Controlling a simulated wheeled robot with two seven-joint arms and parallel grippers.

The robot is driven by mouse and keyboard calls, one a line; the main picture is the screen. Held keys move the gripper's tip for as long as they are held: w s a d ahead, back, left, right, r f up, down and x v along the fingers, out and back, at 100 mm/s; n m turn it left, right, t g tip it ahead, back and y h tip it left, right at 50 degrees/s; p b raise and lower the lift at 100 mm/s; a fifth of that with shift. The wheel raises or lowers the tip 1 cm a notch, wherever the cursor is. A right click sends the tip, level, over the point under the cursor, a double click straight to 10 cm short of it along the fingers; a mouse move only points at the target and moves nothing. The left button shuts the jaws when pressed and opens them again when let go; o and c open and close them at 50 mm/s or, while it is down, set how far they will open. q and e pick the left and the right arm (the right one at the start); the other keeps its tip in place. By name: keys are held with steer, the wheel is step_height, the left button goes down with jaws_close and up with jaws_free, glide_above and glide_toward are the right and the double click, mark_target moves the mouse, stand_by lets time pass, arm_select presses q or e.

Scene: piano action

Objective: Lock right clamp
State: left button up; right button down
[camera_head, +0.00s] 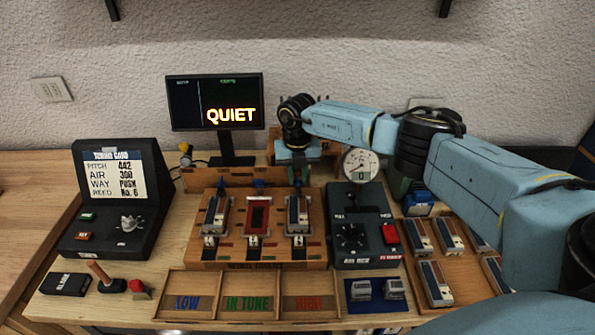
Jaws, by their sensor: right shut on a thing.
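My right gripper (297,172) points down behind the right end of the wooden reed block (205,252). Its fingers are shut at the blue right clamp (298,183), which is small and mostly hidden by the gripper. Below that clamp, a grey and dark reed unit (297,212) sits in the right slot. A red-framed piece (257,215) is in the middle slot and another reed unit (215,213) is in the left slot. Blue clamp parts (221,184) also show behind the left slot. Whether the right clamp is locked cannot be seen. My left gripper is out of view.
A monitor (215,103) reading QUIET stands behind. A round gauge (360,164) and a dark control box (352,228) are close on the right. Spare reed units (434,283) lie at far right, under my arm. Labelled trays (247,283) in front look empty.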

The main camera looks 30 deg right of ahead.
steer(key=shift+w+r+m, duration=0.1)
steer(key=shift+r+m, duration=0.05)
steer(key=shift+m, duration=0.45)
steer(key=c, duration=1.3)
jaws_free()
steer(key=shift+o, duration=0.2)
step_height(320, 180, up, 13)
steer(key=shift+r, duration=0.15)
